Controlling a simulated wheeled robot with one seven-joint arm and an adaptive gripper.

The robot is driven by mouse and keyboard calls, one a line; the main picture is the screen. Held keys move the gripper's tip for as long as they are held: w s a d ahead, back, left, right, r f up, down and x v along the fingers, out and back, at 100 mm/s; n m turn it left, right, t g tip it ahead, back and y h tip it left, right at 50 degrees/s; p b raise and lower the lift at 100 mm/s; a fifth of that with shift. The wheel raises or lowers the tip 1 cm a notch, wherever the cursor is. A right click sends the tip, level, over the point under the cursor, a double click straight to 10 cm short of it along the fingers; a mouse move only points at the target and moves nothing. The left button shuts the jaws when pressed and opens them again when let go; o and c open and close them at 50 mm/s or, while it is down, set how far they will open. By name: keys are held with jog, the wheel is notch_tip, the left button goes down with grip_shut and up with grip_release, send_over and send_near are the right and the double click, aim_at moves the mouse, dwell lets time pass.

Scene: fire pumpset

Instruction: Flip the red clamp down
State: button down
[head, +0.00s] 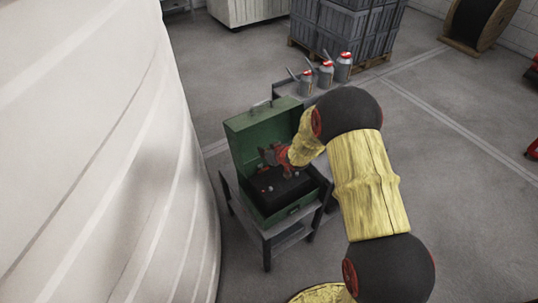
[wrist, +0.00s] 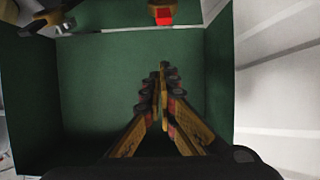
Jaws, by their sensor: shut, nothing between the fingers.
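In the head view an open green case (head: 290,208) sits on a small grey table, its lid (head: 252,128) standing up at the back. My gripper (head: 265,155) is above the case's dark inside, in front of the lid. In the wrist view my gripper's fingers (wrist: 163,68) are shut together with nothing between them, against a green surface (wrist: 95,85). A small bright red part (wrist: 164,17) shows at the top edge, apart from the fingertips. It may be the red clamp, but most of it is cut off. I cannot tell the clamp in the head view.
The grey table (head: 262,238) stands beside a large white ribbed tank (head: 100,150). Several metal cans with red tops (head: 343,68) stand behind the case. Grey stacked crates (head: 350,30) and a cable reel (head: 478,22) are farther back. The floor to the right is open.

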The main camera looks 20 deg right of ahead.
jog(key=shift+s+d+f, duration=0.3)
jog(key=shift+s+f, duration=0.25)
jog(key=shift+s, duration=0.25)
jog(key=shift+s+d+f, duration=0.25)
jog(key=shift+s+f, duration=0.25)
jog(key=shift+s, duration=0.3)
jog(key=shift+f+b, duration=0.1)
jog(key=shift+b, duration=0.25)
jog(key=s+d+f+t+b, duration=0.1)
jog(key=s+f+b, duration=0.2)
jog(key=f+b, duration=0.1)
jog(key=s+d+f+t+b, duration=0.1)
jog(key=s+f+b, duration=0.2)
jog(key=f+b, duration=0.1)
jog(key=s+d+f+b, duration=0.1)
jog(key=s+f+b, duration=0.2)
jog(key=f+b, duration=0.1)
jog(key=shift+s+d+f+t+y+b, duration=0.1)
jog(key=shift+s+f+t+y+b, duration=0.3)
jog(key=shift+b, duration=0.1)
jog(key=shift+s+f+b, duration=0.1)
jog(key=shift+f+b, duration=0.45)
jog(key=shift+f, duration=0.4)
